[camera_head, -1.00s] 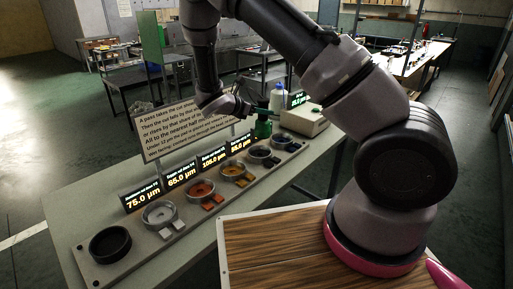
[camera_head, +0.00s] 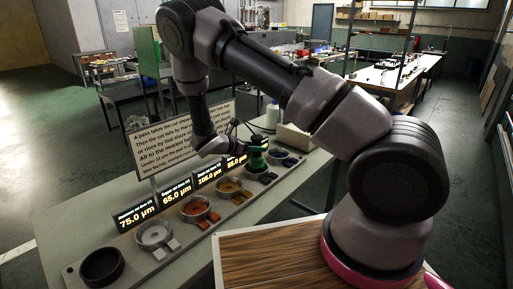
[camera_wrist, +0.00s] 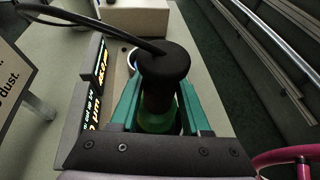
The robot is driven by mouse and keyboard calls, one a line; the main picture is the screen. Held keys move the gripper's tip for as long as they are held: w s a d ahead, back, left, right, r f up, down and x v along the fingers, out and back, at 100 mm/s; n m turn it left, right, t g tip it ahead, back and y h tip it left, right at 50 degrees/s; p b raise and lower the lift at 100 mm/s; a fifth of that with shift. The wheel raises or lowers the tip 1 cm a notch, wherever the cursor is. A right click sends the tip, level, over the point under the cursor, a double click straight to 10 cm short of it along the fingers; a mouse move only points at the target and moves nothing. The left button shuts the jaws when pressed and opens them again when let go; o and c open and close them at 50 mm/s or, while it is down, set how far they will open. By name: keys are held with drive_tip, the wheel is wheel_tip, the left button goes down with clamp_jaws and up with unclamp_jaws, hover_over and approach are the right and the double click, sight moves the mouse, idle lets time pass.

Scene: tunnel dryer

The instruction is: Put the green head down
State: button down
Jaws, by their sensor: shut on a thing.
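The green head (camera_head: 257,160) is a small upright piece with a green body and a dark top. In the wrist view the green head (camera_wrist: 158,122) shows a round black cap with a black cable, and clear green lower down. My gripper (camera_head: 250,153) is shut on it; in the wrist view its two teal fingers stand on either side of it. The head is above or at a ring-shaped cup (camera_head: 257,174) toward the far end of the row. Its underside is hidden, so I cannot tell whether it touches the cup.
A grey rail (camera_head: 130,261) on the bench holds several ring cups, including a black one (camera_head: 102,267) and an orange one (camera_head: 196,207). Lit displays (camera_head: 175,193) and a text board (camera_head: 178,137) stand behind it.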

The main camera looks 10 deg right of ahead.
drive_tip(key=shift+c, duration=1.8)
unclamp_jaws()
drive_tip(key=shift+f, duration=0.1)
